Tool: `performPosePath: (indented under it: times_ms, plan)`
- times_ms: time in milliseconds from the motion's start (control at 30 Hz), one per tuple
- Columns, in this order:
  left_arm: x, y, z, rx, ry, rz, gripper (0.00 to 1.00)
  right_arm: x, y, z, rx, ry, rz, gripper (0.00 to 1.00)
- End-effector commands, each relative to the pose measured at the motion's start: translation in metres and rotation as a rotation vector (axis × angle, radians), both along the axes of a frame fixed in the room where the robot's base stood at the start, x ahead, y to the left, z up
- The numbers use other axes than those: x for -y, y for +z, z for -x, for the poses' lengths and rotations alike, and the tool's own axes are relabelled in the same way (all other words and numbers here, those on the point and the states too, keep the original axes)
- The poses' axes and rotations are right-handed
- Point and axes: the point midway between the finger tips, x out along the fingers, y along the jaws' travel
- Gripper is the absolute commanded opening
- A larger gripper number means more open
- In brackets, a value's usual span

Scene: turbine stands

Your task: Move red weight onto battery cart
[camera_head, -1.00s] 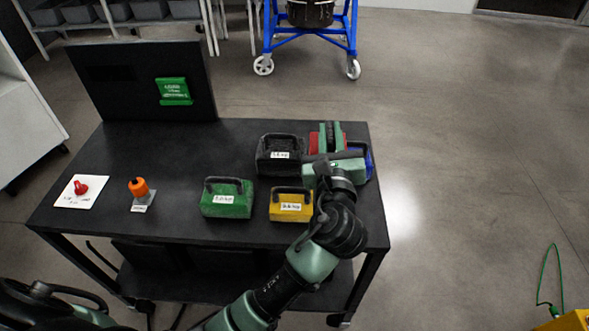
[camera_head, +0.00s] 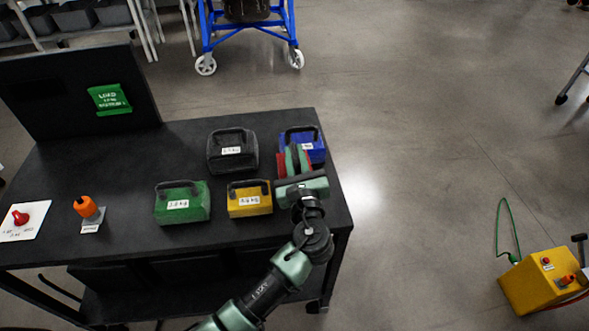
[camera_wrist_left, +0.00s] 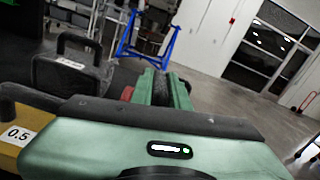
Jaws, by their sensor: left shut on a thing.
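The red weight (camera_head: 281,166) is mostly hidden between the green fingers of my left gripper (camera_head: 294,160), near the table's right end. The gripper is shut on it; a bit of red (camera_wrist_left: 127,93) also shows beside the fingers in the left wrist view. I cannot tell whether the weight is clear of the tabletop. A yellow box (camera_head: 533,284) with a green cable, red button and orange knob stands at the lower right, cut by the frame edge; it may be the battery cart. My right gripper is not in view.
A blue weight (camera_head: 314,151) sits just behind the gripper. Black (camera_head: 232,162), yellow (camera_head: 249,206) and green (camera_head: 182,210) weights stand to its left on the black table (camera_head: 120,165). A blue wheeled stand (camera_head: 246,37) is behind. Open floor lies between table and yellow box.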

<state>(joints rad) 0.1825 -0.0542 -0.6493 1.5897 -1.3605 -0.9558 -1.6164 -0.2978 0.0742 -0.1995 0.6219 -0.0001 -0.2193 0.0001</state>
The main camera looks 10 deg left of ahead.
Motion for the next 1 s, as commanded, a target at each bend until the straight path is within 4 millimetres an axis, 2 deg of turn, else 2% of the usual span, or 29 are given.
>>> performPosePath:
  times_ms: [67,367,767,800,833,1000]
  plan:
    - [0.000,-0.003,0.000,0.004,0.000,-0.002,0.00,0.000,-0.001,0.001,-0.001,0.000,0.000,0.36]
    - [0.000,-0.041,0.000,0.003,0.000,-0.003,0.00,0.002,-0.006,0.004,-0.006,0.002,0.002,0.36]
    - [0.000,-0.047,0.000,0.005,0.000,0.000,0.00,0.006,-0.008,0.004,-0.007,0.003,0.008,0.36]
    - [0.000,-0.047,0.000,0.001,0.000,0.000,0.27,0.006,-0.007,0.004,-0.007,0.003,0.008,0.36]
    - [0.000,-0.047,0.000,0.001,0.000,0.000,0.36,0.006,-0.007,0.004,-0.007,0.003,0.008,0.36]
    - [0.000,-0.047,0.000,0.001,0.000,0.000,0.38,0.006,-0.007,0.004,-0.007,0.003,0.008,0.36]
